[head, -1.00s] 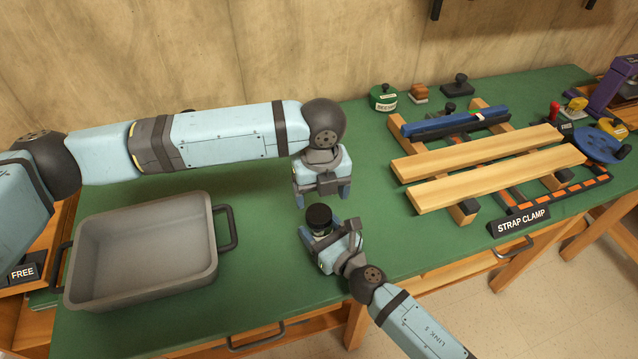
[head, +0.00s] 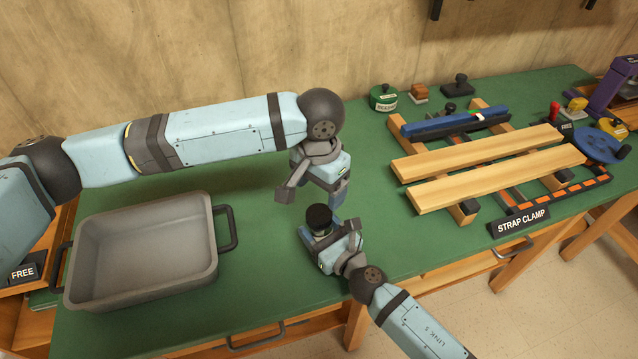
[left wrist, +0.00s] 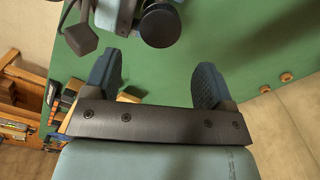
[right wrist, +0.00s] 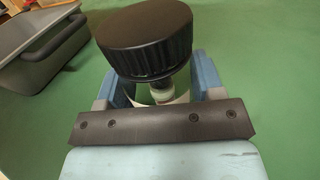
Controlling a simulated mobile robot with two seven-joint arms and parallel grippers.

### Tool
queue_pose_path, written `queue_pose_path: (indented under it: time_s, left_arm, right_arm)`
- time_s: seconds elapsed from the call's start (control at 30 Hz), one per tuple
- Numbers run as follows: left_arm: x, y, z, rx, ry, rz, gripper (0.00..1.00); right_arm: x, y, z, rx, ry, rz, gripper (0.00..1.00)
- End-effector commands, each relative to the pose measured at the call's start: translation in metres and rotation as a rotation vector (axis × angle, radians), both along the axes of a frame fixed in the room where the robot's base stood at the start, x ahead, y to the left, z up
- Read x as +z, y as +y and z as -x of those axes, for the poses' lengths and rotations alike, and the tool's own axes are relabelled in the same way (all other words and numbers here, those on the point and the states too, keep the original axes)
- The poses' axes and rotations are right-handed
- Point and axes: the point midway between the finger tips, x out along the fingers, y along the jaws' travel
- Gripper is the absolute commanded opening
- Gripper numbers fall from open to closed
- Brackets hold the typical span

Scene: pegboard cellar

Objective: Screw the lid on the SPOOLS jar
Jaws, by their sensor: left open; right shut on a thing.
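The black round lid (head: 319,216) sits on top of a small clear jar (right wrist: 168,96), with a pale spool-like thing showing inside. In the right wrist view the lid (right wrist: 145,38) looks large and slightly tilted by the camera angle; I cannot tell whether it is threaded on. My right gripper (head: 322,238) is shut around the jar's body. No label on this jar is readable. My left gripper (head: 335,195) is open and empty, above and beyond the lid. In the left wrist view the lid (left wrist: 160,26) is ahead of the open fingers, apart from them.
A grey tray (head: 88,293) with handles stands at the left. A strap clamp frame with wooden boards (head: 480,165) fills the right side. A green tin (head: 383,98) and small blocks stand at the back. Green bench top (head: 270,265) is clear around the jar.

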Motion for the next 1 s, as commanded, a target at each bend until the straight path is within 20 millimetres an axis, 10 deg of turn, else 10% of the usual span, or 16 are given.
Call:
queue_pose_path:
  time_s: [0.67, 1.0]
  left_arm:
    - [0.0, 0.001, 0.0, 0.25, 0.0, 0.0, 0.78]
    - [-0.043, 0.001, 0.0, 0.249, 0.001, -0.002, 0.78]
  right_arm:
    - [0.0, 0.0, 0.0, 0.0, -0.001, -0.001, 0.0]
    - [0.0, 0.0, 0.0, 0.0, -0.001, -0.001, 0.0]
